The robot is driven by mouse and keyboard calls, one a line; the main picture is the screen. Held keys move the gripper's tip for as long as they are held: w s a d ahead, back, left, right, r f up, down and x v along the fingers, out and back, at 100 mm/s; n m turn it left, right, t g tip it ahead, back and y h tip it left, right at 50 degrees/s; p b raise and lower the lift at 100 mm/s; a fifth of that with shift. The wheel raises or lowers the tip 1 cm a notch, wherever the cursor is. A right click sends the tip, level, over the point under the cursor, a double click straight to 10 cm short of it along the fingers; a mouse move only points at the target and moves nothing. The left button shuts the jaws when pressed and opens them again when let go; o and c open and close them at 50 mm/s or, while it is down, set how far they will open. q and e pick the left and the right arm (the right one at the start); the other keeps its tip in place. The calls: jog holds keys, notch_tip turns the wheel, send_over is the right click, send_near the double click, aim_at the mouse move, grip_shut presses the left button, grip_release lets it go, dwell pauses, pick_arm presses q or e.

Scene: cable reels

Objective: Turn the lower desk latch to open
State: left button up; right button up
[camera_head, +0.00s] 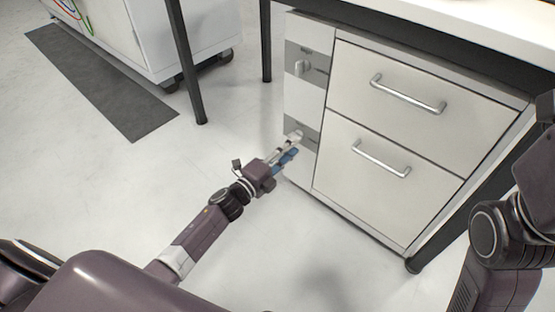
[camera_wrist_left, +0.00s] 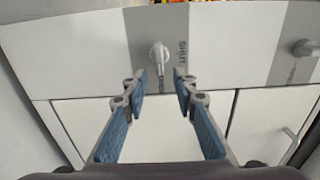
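The lower desk latch (camera_head: 296,135) is a small pale knob on a grey plate at the left of the drawer front. In the left wrist view, the lower latch (camera_wrist_left: 160,57) appears beside the printed word SHUT, its handle pointing down the picture. My left gripper (camera_head: 287,153) is close in front of it, and its fingertips partly cover the plate in the head view. In the left wrist view, the left gripper (camera_wrist_left: 160,82) is open with blue-padded fingers, and the latch lies between and just beyond the tips. No contact shows. My right gripper is not in view.
The upper latch (camera_head: 302,67) sits above on its own grey plate. Two drawers with bar handles (camera_head: 408,93) (camera_head: 381,158) are to the right, under the white desktop (camera_head: 480,25). Black desk legs (camera_head: 186,65) stand nearby.

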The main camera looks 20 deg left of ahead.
pick_arm(q)
jog(key=v, duration=0.9)
jog(key=shift+w+r, duration=0.1)
